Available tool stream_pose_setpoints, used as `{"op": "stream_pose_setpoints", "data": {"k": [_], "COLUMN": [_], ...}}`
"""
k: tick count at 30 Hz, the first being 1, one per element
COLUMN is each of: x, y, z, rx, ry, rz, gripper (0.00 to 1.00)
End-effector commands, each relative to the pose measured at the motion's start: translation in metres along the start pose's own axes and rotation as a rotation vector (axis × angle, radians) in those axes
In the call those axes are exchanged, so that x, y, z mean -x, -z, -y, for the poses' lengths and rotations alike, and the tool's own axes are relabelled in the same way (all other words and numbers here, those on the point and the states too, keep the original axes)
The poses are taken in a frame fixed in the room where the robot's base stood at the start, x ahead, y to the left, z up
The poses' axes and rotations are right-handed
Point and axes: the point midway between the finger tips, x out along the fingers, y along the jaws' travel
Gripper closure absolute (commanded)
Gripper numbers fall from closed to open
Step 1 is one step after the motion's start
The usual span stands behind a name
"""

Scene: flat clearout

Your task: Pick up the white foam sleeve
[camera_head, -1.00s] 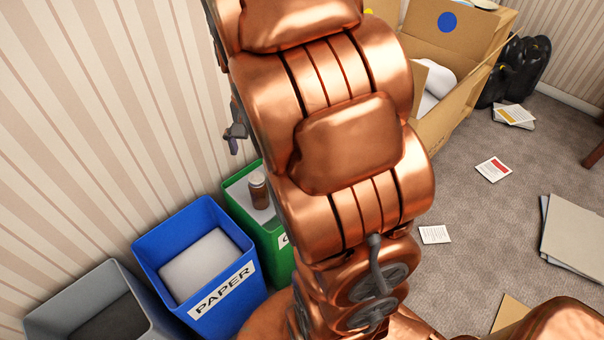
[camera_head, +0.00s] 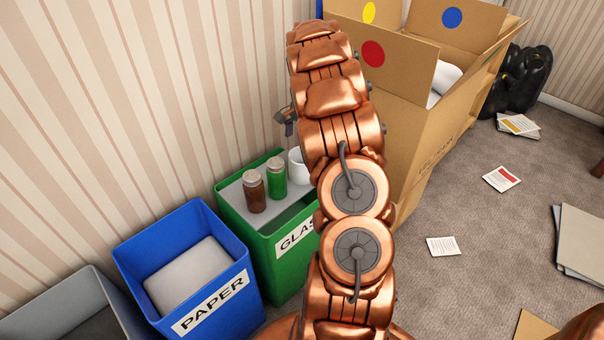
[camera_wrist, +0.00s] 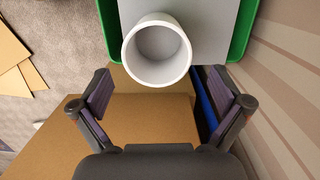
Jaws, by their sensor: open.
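A white hollow cylinder, which fits the white foam sleeve (camera_wrist: 157,50), stands upright in the wrist view with its round opening toward the camera. In the head view the sleeve (camera_head: 297,166) stands at the right rear of the green glass bin (camera_head: 262,232), partly hidden by my arm. My gripper (camera_wrist: 158,76) is open and empty. In the wrist view its fingers are spread to either side, just below the sleeve and apart from it. In the head view only a dark bit of the gripper shows left of my arm.
A brown jar (camera_head: 253,192) and a green jar (camera_head: 277,180) stand left of the sleeve on the bin's grey surface. A large open cardboard box (camera_head: 405,130) is close on the right; it holds another white rounded thing (camera_head: 447,78). The blue paper bin (camera_head: 228,300) stands nearer.

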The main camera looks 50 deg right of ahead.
Motion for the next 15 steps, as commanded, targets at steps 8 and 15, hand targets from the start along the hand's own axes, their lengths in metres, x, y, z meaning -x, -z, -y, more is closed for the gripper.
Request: {"op": "stream_pose_setpoints", "data": {"k": [8,15], "x": [-0.022,-0.039], "y": [0.007,0.007], "z": [0.0,-0.001], "rx": [-0.018,-0.019], "ry": [0.003,0.004], "rz": [0.005,0.004], "gripper": [0.0,0.0]}}
